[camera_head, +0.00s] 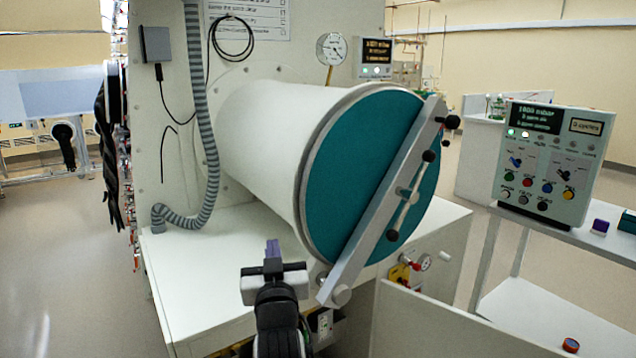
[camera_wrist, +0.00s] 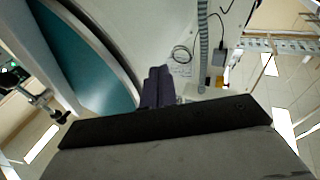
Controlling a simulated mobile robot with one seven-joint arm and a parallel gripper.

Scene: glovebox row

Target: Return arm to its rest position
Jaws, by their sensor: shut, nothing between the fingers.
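My gripper (camera_head: 273,248) is in front of the glovebox, at the lower middle of the head view, left of the large round chamber's lower edge. Its two purple-grey fingers are together with nothing between them. The fingers also show at the middle of the wrist view (camera_wrist: 157,88). My arm rises from the bottom edge of the head view. The chamber door (camera_head: 355,165) is a teal disc with a slanted grey bar (camera_head: 375,210) across it and a black-knobbed handle. The door appears closed. In the wrist view the teal door (camera_wrist: 100,75) is at the left.
A white bench surface (camera_head: 205,265) lies behind my gripper. A ribbed grey hose (camera_head: 205,130) hangs on the panel. A control box (camera_head: 553,160) stands on a side table at the right, near a small purple block (camera_head: 600,227). A white low panel (camera_head: 440,325) is at the lower right.

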